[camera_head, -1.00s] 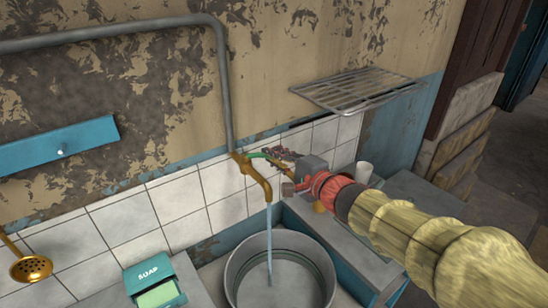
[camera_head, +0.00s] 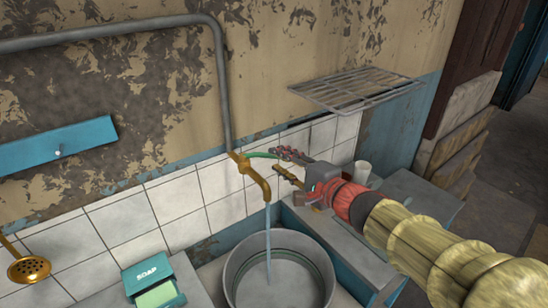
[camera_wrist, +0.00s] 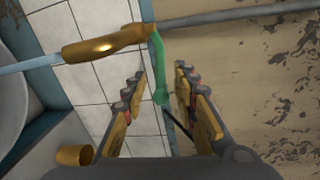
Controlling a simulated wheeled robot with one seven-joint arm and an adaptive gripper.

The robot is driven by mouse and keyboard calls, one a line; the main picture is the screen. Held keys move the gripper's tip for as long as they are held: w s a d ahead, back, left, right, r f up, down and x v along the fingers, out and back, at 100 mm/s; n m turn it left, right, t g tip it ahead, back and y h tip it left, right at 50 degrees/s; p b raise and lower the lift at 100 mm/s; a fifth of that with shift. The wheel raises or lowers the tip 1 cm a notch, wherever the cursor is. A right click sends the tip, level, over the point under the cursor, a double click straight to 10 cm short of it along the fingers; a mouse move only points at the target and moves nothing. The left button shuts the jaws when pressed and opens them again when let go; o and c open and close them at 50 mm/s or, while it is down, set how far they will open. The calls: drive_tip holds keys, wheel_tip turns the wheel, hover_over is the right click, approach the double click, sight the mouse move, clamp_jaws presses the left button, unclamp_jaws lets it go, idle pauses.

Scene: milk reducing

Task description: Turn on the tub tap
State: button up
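The brass tap (camera_head: 255,178) sticks out from the tiled wall, with a green lever handle (camera_head: 262,155) pointing right. A stream of water (camera_head: 268,235) runs from its spout into the round metal tub (camera_head: 237,258). My gripper (camera_head: 277,161) is open just right of the tap. In the wrist view the tap (camera_wrist: 105,44) crosses the upper left. The green handle (camera_wrist: 158,60) reaches down between the two spread fingers of my gripper (camera_wrist: 160,72). I see a gap on each side of the handle. Nothing is held.
A wire rack (camera_head: 357,90) is fixed to the wall above my arm. A grey pipe (camera_head: 222,80) runs down to the tap. A teal soap box (camera_head: 152,275) stands left of the tub. A pale cup (camera_head: 362,171) stands behind my gripper.

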drive_tip(key=v, duration=0.8)
drive_tip(key=shift+s, duration=0.1)
